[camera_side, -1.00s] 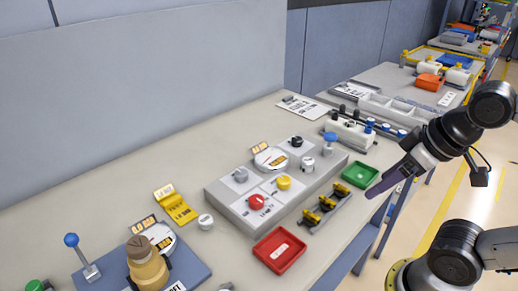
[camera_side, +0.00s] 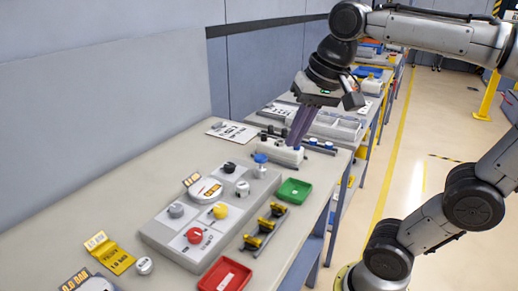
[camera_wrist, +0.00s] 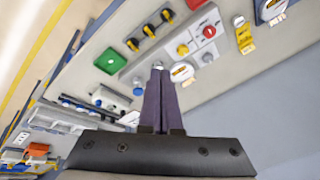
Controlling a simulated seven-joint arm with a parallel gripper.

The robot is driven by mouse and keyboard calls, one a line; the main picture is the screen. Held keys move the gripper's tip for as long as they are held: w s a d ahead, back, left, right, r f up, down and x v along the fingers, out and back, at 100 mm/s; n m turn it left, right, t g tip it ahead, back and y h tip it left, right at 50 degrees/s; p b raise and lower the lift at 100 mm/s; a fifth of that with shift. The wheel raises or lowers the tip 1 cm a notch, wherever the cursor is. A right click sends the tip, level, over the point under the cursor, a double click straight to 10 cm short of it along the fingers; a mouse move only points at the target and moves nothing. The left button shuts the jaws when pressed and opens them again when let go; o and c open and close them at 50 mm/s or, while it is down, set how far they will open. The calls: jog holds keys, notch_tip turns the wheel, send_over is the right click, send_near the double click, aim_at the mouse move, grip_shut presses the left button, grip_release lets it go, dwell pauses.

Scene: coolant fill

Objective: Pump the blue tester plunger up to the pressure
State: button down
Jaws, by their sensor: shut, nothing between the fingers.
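A blue-capped plunger (camera_side: 260,158) stands upright at the far end of the grey control panel (camera_side: 160,236). A round dial (camera_side: 207,191) with an orange display sits on the panel beside it. My gripper (camera_side: 291,144) is shut and empty, its purple fingers pointing down, above and to the right of the blue cap in the side view. In the wrist view my gripper's fingers (camera_wrist: 158,70) are together, and a blue cap (camera_wrist: 138,91) shows just left of them. I see no contact between fingers and plunger.
A green tray (camera_side: 294,190), a row of yellow-black clips (camera_side: 264,226) and a red tray (camera_side: 225,276) lie along the bench front. A white cylindrical unit (camera_side: 281,153) stands behind the plunger, near my fingers. The bench strip along the wall is mostly clear.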

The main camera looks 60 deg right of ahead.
jog(key=w+d+r+m+g, duration=0.1)
jog(key=w+d+r+m, duration=0.3)
jog(key=w, duration=0.3)
jog(key=m+g, duration=0.3)
jog(key=m, duration=0.2)
send_over(261, 157)
notch_tip(261, 157, down, 7)
jog(key=shift+w+d, duration=0.1)
jog(key=shift+d, duration=0.05)
jog(key=shift+f, duration=0.15)
notch_tip(261, 157, down, 14)
jog(key=shift+r, duration=0.1)
